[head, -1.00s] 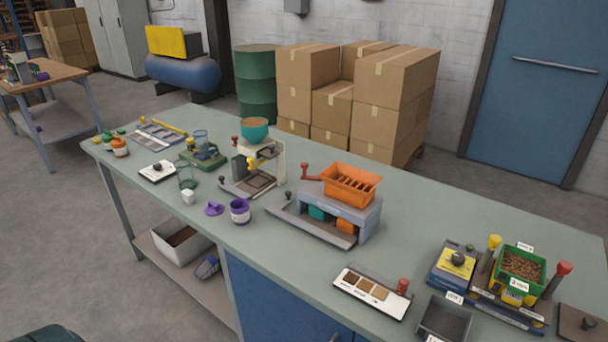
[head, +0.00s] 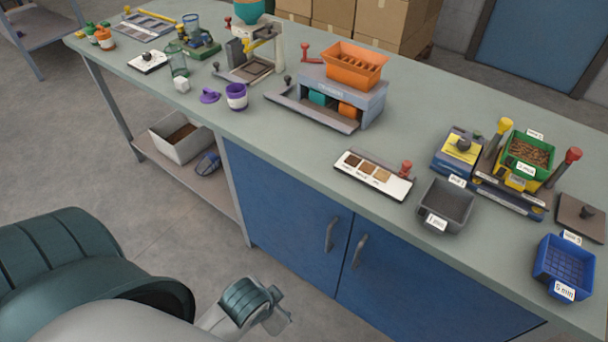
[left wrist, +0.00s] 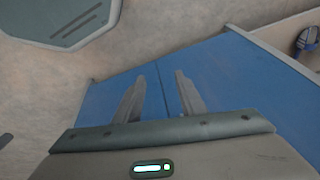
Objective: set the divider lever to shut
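The divider appears to be the grey machine (head: 345,95) with an orange slotted hopper (head: 354,68) on top, on the bench. A red-knobbed lever (head: 307,50) stands at the hopper's left side; its set position cannot be told. A teal bin (head: 318,97) and an orange bin (head: 346,109) sit under the machine. My left gripper (head: 277,309) is low in front of the blue cabinet, below the bench top and well away from the lever. In the left wrist view its two fingers (left wrist: 158,95) are apart and empty, facing the cabinet. My right gripper is not in view.
The bench (head: 255,130) holds a filler stand (head: 250,55) left of the divider. Right of it are a sample card (head: 373,178), a grey tray (head: 446,206), a sieve unit with yellow and red levers (head: 515,165) and a blue tray (head: 563,268). Cabinet handles (head: 360,250) stick out below.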

